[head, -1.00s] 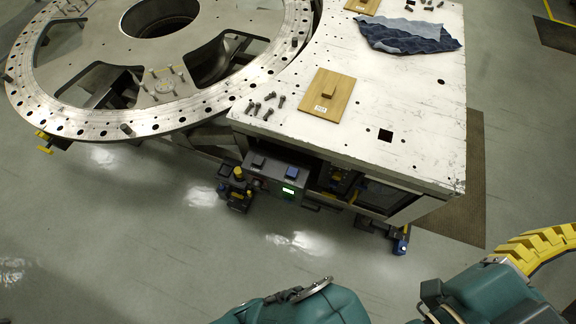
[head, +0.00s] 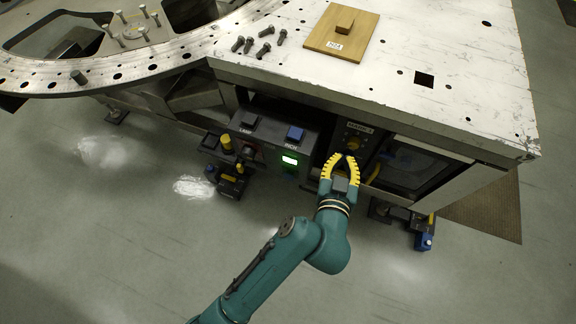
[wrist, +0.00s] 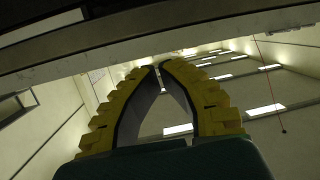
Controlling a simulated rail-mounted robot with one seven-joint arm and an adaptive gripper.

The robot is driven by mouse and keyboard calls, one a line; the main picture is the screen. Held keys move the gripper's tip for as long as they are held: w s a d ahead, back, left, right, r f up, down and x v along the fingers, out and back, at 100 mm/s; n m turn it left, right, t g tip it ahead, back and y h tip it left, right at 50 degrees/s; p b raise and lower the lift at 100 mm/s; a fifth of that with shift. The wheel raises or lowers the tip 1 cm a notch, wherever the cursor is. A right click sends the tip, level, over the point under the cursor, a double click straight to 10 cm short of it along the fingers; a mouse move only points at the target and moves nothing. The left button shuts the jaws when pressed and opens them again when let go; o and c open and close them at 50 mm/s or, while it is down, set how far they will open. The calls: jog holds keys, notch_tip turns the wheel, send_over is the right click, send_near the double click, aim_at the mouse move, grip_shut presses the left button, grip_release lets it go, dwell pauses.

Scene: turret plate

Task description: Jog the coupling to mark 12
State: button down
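My gripper (head: 345,160) has yellow fingers with their tips together and nothing between them. In the head view it is in front of the cabinet under the bench, just below a dark panel with a yellow knob (head: 353,144). In the wrist view the gripper (wrist: 158,68) points up past a dark edge. A control box to its left carries a blue button (head: 295,133), a dark button (head: 249,121) and a lit green display (head: 290,160), too small to read. The large steel ring (head: 155,63) with holes is cut off at upper left. I cannot identify the coupling or mark 12.
The white bench top (head: 385,97) overhangs the controls. On it are a wooden board (head: 341,41) with a block and label, and several dark bolts (head: 264,51). A yellow-capped device (head: 226,142) stands left of the box. The floor in front is open.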

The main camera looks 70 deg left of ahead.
jog(key=s+a+f+n+g+b, duration=0.1)
jog(key=s+a+f+b, duration=0.2)
jog(key=f, duration=0.5)
jog(key=s+a+f+g+y+b, duration=0.1)
jog(key=s+f+g+b, duration=0.2)
jog(key=f, duration=0.5)
jog(key=s+a+f+n+b, duration=0.1)
jog(key=s+a+f+b, duration=0.15)
jog(key=f+b, duration=0.4)
jog(key=g+b, duration=0.2)
jog(key=b, duration=0.2)
send_near(289, 177)
jog(key=s+f, duration=0.6)
jog(key=s, duration=0.1)
jog(key=shift+s+a+r+n, duration=0.1)
jog(key=shift+s+a+n, duration=0.05)
jog(key=shift+a+n, duration=0.2)
jog(key=shift+a, duration=0.1)
jog(key=w+a+b, duration=0.2)
jog(key=w+a, duration=0.4)
jog(key=shift+a+b, duration=0.2)
jog(key=shift+b, duration=0.1)
jog(key=c, duration=1.8)
grip_release()
grip_shut()
